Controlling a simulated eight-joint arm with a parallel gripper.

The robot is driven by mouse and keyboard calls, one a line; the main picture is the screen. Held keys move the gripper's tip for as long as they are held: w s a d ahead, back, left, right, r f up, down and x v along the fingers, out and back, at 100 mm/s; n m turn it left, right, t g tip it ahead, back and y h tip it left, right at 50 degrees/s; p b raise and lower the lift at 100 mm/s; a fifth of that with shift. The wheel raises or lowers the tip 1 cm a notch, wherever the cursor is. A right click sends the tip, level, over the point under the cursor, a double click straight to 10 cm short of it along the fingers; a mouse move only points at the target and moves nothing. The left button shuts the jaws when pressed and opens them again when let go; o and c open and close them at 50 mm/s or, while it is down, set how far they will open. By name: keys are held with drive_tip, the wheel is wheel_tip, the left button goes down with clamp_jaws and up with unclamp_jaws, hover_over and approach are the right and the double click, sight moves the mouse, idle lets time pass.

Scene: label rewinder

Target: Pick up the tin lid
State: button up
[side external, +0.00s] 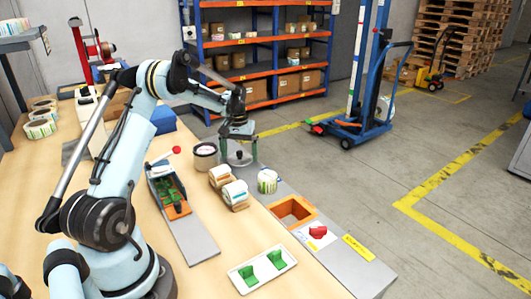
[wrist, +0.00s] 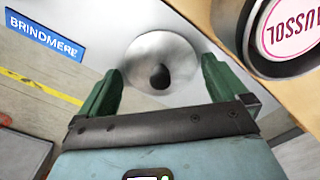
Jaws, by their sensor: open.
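The tin lid is a round silver disc with a black knob. In the wrist view the lid (wrist: 148,52) lies ahead of my gripper (wrist: 160,82), with its knob between the two green fingers. The fingers are spread with visible gaps on both sides of the knob, so my gripper is open and empty. In the side external view my gripper (side external: 239,151) points down over the lid (side external: 239,160) on the grey strip, and its fingers partly hide it. I cannot tell the exact height of the fingertips over the disc.
A dark round tin (side external: 205,156) stands close at the left of my gripper; its labelled face (wrist: 290,25) is at the wrist view's top right.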

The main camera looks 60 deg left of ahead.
sight(240, 152)
drive_tip(key=shift+f, duration=0.1)
drive_tip(key=shift+c, duration=0.2)
drive_tip(key=c, duration=0.7)
drive_tip(key=shift+c, duration=0.2)
wheel_tip(240, 152, up, 4)
drive_tip(key=shift+d+r, duration=0.15)
drive_tip(key=shift+r, duration=0.1)
drive_tip(key=w+d+r, duration=0.1)
drive_tip(key=d+r, duration=0.5)
drive_tip(key=d, duration=0.5)
drive_tip(key=s+a+r+n, duration=0.3)
drive_tip(key=s+a+n, duration=0.3)
drive_tip(key=s+a, duration=0.7)
drive_tip(key=shift+w+a+f, duration=0.3)
drive_tip(key=shift+f, duration=0.75)
drive_tip(key=shift+w+a+f, duration=0.3)
drive_tip(key=shift+a+f, duration=0.05)
drive_tip(key=shift+f, duration=0.75)
drive_tip(key=shift+w+a+f, duration=0.3)
drive_tip(key=shift+f, duration=0.75)
